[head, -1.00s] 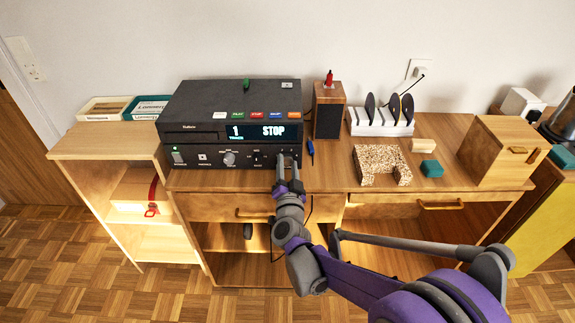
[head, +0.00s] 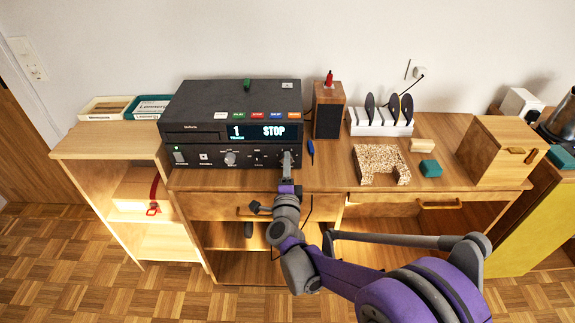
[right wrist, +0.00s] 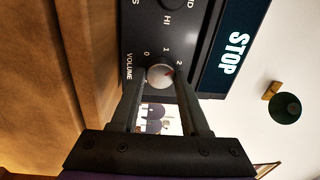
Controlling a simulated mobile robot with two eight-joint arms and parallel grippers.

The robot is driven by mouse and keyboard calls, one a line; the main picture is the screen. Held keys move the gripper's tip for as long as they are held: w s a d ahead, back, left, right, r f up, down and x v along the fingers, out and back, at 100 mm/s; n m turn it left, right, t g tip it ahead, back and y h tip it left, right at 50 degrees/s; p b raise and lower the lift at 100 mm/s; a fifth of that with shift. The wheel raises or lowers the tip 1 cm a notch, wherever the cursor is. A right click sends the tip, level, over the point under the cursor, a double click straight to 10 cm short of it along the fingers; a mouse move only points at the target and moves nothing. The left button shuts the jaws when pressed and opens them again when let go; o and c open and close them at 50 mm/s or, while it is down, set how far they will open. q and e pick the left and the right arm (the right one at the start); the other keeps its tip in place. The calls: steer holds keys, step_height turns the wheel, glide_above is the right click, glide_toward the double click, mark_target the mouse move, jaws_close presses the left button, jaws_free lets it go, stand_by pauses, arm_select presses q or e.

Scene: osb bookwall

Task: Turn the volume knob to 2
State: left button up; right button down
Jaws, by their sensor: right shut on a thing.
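The black stereo unit (head: 225,157) stands on the wooden cabinet, its front panel facing me. Its volume knob (right wrist: 160,75) is a small silver disc in the right wrist view, with the label VOLUME and the numbers 0, 1 and 2 around it. A faint reddish mark on the knob seems to point between 1 and 2; I cannot read it exactly. My right gripper (head: 287,163) is at the panel's right end, shut on the knob, with one finger on each side of it (right wrist: 159,83). In the head view the gripper hides the knob. My left gripper is out of view.
A black player (head: 235,110) with a lit display reading 1 and STOP sits on the stereo unit. A blue pen-like item (head: 310,150) lies just right of the gripper, in front of a wooden speaker (head: 327,110).

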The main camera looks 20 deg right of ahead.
steer(key=shift+m, duration=1)
steer(key=shift+c, duration=2)
jaws_free()
steer(key=v, duration=1.1)
steer(key=shift+r, duration=0.15)
